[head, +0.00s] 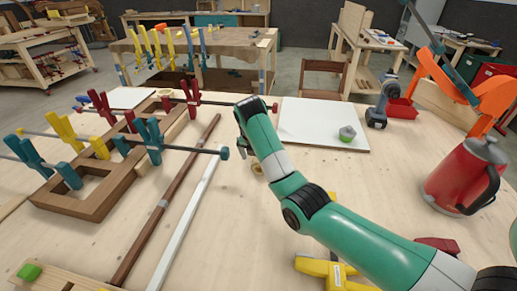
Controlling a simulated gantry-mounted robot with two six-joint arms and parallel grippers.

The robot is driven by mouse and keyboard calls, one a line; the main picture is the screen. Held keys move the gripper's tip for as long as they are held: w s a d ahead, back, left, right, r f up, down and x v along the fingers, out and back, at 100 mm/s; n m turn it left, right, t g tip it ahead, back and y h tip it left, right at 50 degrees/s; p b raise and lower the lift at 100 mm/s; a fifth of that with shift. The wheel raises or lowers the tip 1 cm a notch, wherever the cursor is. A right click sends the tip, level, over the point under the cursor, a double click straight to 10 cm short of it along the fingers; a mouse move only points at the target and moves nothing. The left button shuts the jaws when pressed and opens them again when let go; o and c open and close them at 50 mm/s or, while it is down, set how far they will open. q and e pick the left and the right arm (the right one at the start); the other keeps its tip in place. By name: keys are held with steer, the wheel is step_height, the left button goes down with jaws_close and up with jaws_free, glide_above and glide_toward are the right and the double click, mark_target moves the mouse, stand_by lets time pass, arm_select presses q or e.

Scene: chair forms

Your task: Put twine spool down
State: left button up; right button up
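A small tan round thing (257,168), perhaps the twine spool, shows on the wooden worktable (240,235) just below the end of my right arm. It is partly hidden by the arm. My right gripper (243,146) points down and away from the camera near this thing. Its fingers are mostly hidden behind the wrist, so I cannot tell whether they are open or whether they touch it. My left gripper is not in view.
A clamped brown chair frame (100,195), a brown bar (168,198) and a white bar (187,215) lie left. A white board (310,125) bears a grey-green piece (347,133).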

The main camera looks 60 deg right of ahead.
arm_select(q)
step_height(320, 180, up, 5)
steer(key=p, duration=0.3)
